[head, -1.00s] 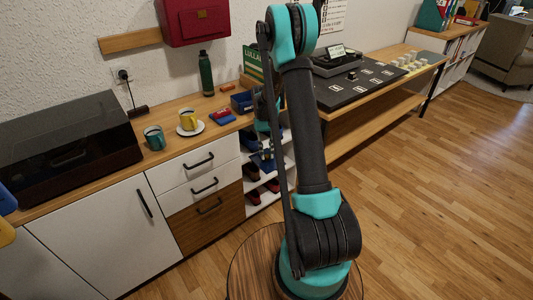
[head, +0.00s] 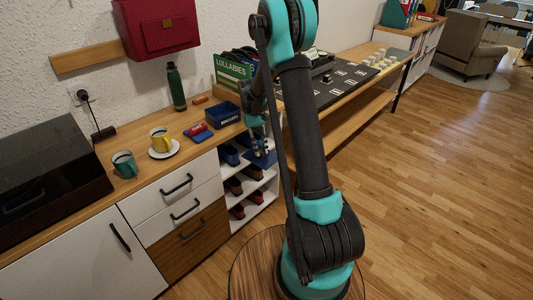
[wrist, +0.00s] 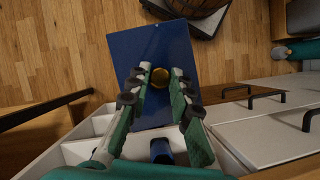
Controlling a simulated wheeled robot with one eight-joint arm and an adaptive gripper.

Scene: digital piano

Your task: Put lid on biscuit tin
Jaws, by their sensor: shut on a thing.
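The lid is a flat blue rectangular plate with a round gold knob. It fills the middle of the wrist view (wrist: 155,48), and part of it shows in the head view (head: 264,160). My gripper (wrist: 159,77) is shut on the knob, with a green-padded finger on either side of it. In the head view my gripper (head: 259,142) hangs in front of the open shelves, beside the counter edge. The biscuit tin (head: 223,115) is a dark blue box with pale lettering on the counter, left of my gripper. The lid is apart from the tin.
A red and blue item (head: 198,132), a yellow cup (head: 160,140) on a saucer, and a teal mug (head: 124,164) stand left of the tin. A green bottle (head: 176,87) and the Lullabies books (head: 234,72) stand behind. Shelves (head: 247,187) lie below the lid.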

